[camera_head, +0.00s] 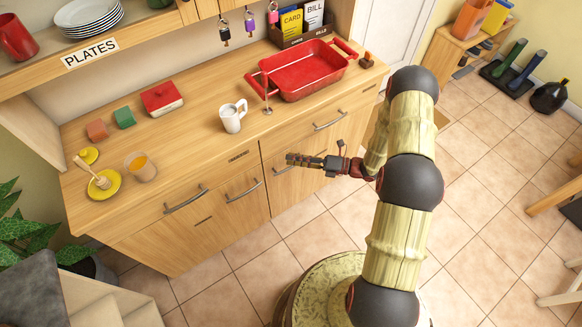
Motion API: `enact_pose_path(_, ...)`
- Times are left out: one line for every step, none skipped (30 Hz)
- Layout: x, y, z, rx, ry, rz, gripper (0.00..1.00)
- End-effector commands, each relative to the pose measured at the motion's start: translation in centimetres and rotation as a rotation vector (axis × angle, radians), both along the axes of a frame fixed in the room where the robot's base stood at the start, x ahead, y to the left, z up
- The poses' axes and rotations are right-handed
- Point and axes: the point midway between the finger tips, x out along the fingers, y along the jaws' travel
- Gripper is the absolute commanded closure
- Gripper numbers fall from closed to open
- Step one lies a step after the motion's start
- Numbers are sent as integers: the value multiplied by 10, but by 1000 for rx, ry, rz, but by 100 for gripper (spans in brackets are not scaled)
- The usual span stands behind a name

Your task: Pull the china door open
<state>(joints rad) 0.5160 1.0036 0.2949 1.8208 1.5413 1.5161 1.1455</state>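The wooden sideboard has two lower doors side by side, the left door (190,235) and the right door (310,180). I cannot read a label that tells which one is the china door. Each has a curved metal handle near the middle seam: the left handle (245,191) and the right handle (283,168). Both doors look closed. My gripper (292,159) reaches in from the right, in front of the right door, with its tips by the right handle. Whether they touch it, and whether the fingers are open or shut, is too small to tell.
Above the doors are drawer handles (330,121). The top holds a red tray (303,71), a white mug (232,117) and a glass (141,167). A potted plant (22,228) stands at the left. The tiled floor (320,235) before the doors is mostly clear.

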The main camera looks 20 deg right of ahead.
Motion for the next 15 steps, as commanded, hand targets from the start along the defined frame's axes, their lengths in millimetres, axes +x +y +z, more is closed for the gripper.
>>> enact_pose_path(-2,-8,-25,57,63,-64,80)
enact_pose_path(-1,-14,-37,87,94,-100,80)
enact_pose_path(-1,-20,-52,126,132,-146,80)
enact_pose_path(-2,-24,-63,153,161,-179,80)
enact_pose_path(-2,-29,-73,179,185,-209,80)
enact_pose_path(-4,-34,-86,211,214,-247,80)
enact_pose_path(-5,-37,-94,230,233,-270,80)
enact_pose_path(-6,-40,-102,249,251,-293,80)
enact_pose_path(-8,-43,-110,271,270,-318,80)
enact_pose_path(-9,-45,-115,285,283,-335,80)
enact_pose_path(-10,-47,-120,296,293,-348,80)
enact_pose_path(-11,-49,-125,308,302,-362,80)
enact_pose_path(-11,-50,-127,314,308,-370,80)
enact_pose_path(-11,-50,-130,319,313,-376,80)
enact_pose_path(-11,-50,-131,323,317,-380,80)
